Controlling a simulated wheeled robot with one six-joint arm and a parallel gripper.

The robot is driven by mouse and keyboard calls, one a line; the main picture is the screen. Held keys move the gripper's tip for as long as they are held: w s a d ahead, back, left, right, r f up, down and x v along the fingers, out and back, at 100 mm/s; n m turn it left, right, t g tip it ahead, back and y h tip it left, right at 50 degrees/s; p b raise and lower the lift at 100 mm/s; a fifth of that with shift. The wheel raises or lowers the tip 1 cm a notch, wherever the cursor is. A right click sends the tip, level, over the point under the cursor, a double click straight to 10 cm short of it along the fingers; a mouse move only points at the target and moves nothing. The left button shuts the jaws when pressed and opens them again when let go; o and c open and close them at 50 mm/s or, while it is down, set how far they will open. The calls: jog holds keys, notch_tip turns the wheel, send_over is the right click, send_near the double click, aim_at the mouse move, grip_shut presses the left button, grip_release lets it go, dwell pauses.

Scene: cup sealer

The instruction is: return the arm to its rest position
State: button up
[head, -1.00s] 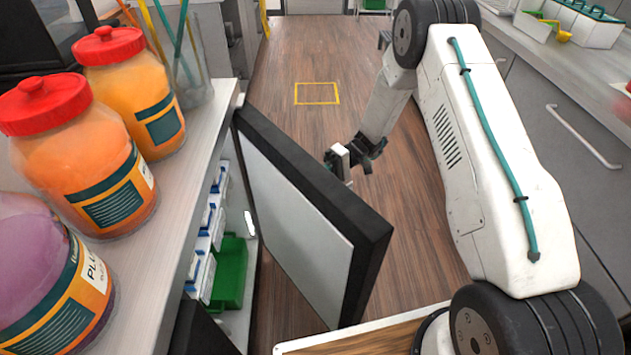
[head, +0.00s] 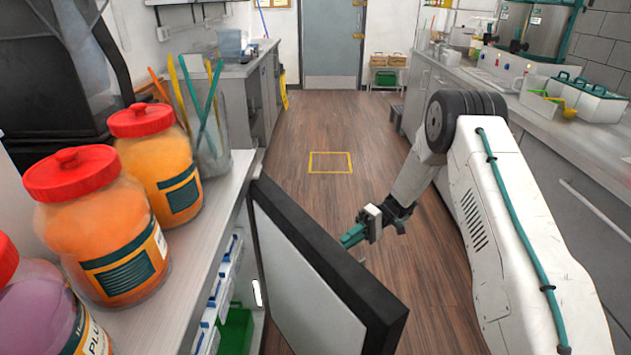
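My arm (head: 510,220) reaches in from the right and bends down over the aisle. My gripper (head: 355,235) hangs at its end, just past the top edge of the open cabinet door (head: 335,255). Its teal fingertip points left and down, and I see nothing held. The view is too small and side-on to show whether the fingers are apart. A small gap seems to separate the gripper from the door, though the depth is hard to judge.
Jars with red lids (head: 103,225) and a clear cup of coloured straws (head: 205,130) stand on the left counter. A green bin (head: 235,330) sits inside the open cabinet. A counter with a white caddy (head: 590,100) runs along the right. The aisle floor with a yellow square (head: 330,162) is clear.

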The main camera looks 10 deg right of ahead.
jog(key=s+r+m+t+h, duration=0.1)
jog(key=s+r+h, duration=0.4)
jog(key=r, duration=0.7)
jog(key=s+r+h, duration=0.2)
jog(key=s+r, duration=0.5)
jog(key=r, duration=0.5)
jog(key=s+d+r+m+t+h, duration=0.2)
jog(key=s+r+t+h, duration=0.1)
jog(key=s, duration=0.8)
jog(key=s+d+r+m+t+h, duration=0.1)
jog(key=s+d+r+t+h, duration=0.2)
jog(key=s, duration=0.9)
jog(key=shift+d+r+m+t+h, duration=0.2)
jog(key=shift+r+m+t+h, duration=0.15)
jog(key=shift+h, duration=0.25)
jog(key=shift+s+d, duration=0.15)
jog(key=shift+s, duration=0.05)
grip_shut()
